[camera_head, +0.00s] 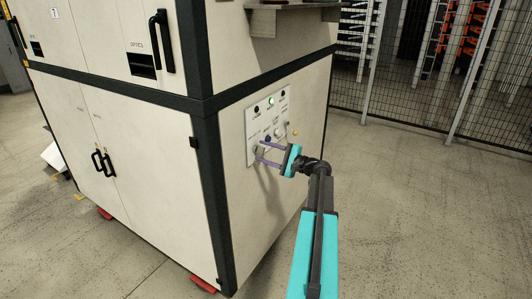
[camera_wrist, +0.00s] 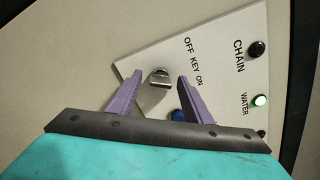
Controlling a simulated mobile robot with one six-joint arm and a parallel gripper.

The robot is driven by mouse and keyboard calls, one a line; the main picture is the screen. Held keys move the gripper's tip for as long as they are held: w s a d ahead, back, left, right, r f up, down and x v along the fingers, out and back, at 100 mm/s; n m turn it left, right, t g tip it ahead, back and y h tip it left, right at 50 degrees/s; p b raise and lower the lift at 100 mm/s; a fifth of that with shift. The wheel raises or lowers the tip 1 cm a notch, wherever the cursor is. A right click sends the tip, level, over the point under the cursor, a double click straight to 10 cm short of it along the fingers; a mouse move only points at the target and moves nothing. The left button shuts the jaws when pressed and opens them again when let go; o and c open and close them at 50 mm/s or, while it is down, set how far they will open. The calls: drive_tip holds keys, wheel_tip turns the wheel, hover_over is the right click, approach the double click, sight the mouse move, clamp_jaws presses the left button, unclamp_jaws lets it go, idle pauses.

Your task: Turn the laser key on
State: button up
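The laser key (camera_wrist: 160,77) is a small silver key switch on a pale control panel (camera_wrist: 222,30), with the words OFF KEY ON printed beside it in the wrist view. My gripper (camera_wrist: 160,76) is open, with its two purple fingers on either side of the key. I cannot tell whether either finger touches it. In the head view my gripper (camera_head: 262,154) reaches the lower part of the panel (camera_head: 252,117) on the cabinet's side. The key is too small to make out clearly there.
The panel also carries a green lit WATER lamp (camera_wrist: 260,100), a dark CHAIN lamp (camera_wrist: 256,49) and a blue button (camera_wrist: 178,115). A shelf (camera_head: 292,18) juts from the cabinet (camera_head: 150,190) above the panel. Open floor (camera_head: 430,220) lies to the right, before a wire fence (camera_head: 440,70).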

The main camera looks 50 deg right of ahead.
drive_tip(key=b+v, duration=0.3)
drive_tip(key=v, duration=1.1)
drive_tip(key=shift+w, duration=0.1)
idle(0.6)
